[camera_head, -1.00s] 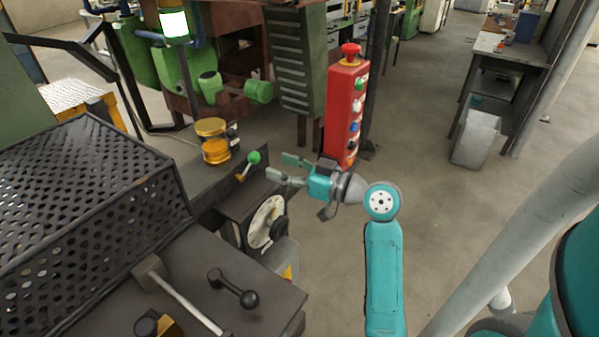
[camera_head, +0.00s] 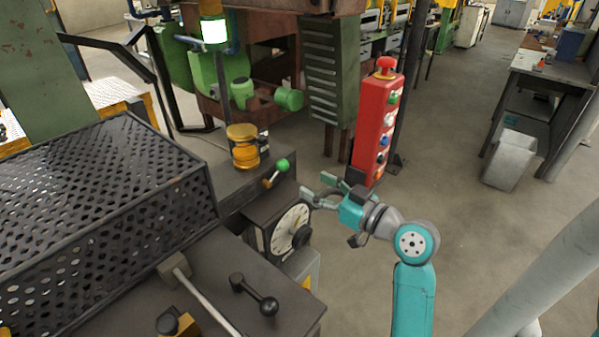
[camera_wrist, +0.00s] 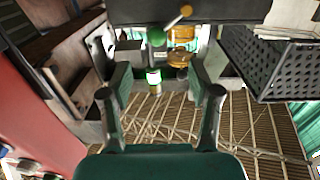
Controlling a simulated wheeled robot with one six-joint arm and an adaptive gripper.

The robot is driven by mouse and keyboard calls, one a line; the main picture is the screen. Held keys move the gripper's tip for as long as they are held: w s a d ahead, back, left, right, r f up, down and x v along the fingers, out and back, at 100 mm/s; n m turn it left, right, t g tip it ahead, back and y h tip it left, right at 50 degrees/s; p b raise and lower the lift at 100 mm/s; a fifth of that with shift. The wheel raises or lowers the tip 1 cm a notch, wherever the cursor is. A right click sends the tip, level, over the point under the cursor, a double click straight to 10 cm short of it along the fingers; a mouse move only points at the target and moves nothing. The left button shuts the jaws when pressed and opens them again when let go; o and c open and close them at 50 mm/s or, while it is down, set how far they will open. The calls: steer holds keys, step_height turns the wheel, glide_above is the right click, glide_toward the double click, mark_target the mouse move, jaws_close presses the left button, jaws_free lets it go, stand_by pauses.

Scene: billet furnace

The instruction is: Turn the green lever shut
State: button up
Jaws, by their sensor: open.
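The green lever is a short brass-coloured arm with a round green knob (camera_head: 283,165). It stands up at a slant on the dark machine ledge, beside an amber lamp. In the wrist view its green knob (camera_wrist: 157,37) shows at the top centre, beyond my fingers. My gripper (camera_head: 316,186) is open and empty, to the right of the lever and a little lower in the picture. A clear gap separates its fingertips from the knob. In the wrist view the fingers of my gripper (camera_wrist: 160,78) are spread apart with nothing between them.
A red button post (camera_head: 375,125) stands close behind my gripper. The amber lamp (camera_head: 243,147) is just left of the lever. A white dial (camera_head: 290,231) sits below it on the machine's side. A perforated cover (camera_head: 105,205) lies left. Open floor lies to the right.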

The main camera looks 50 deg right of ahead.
mark_target(286, 169)
steer(key=w+h, duration=0.1)
steer(key=w, duration=0.4)
steer(key=w+h, duration=0.1)
steer(key=w, duration=0.4)
steer(key=shift+w+d+m, duration=0.1)
steer(key=shift+w+m, duration=0.2)
steer(key=shift+c, duration=0.3)
jaws_close()
steer(key=shift+f, duration=0.15)
